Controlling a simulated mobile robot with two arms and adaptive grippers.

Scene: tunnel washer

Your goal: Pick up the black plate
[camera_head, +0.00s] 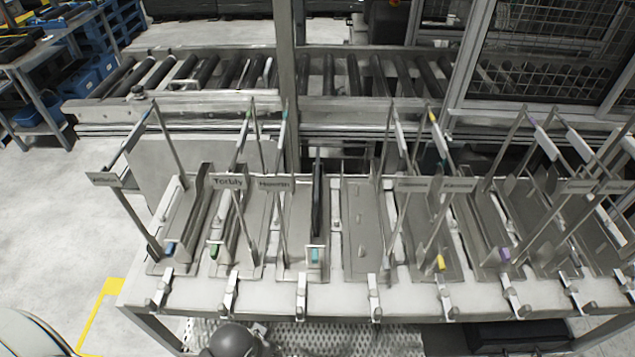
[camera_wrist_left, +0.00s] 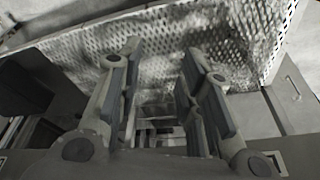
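The black plate (camera_head: 318,195) is a thin dark plate seen nearly edge-on in the head view. It stands upright in a holder with a teal tag (camera_head: 314,255), near the middle of the rack table. My left gripper (camera_wrist_left: 162,62) shows in its wrist view, with its two fingers spread apart and nothing between them. A perforated metal surface (camera_wrist_left: 165,45) lies beyond the fingers. The plate is not recognisable in the wrist view. My right gripper is in neither view.
The rack table (camera_head: 270,307) holds several labelled metal holders with thin upright posts close on both sides of the plate. A roller conveyor (camera_head: 200,75) runs behind it. A workbench (camera_head: 40,55) with blue bins stands at far left. Floor left of the table is clear.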

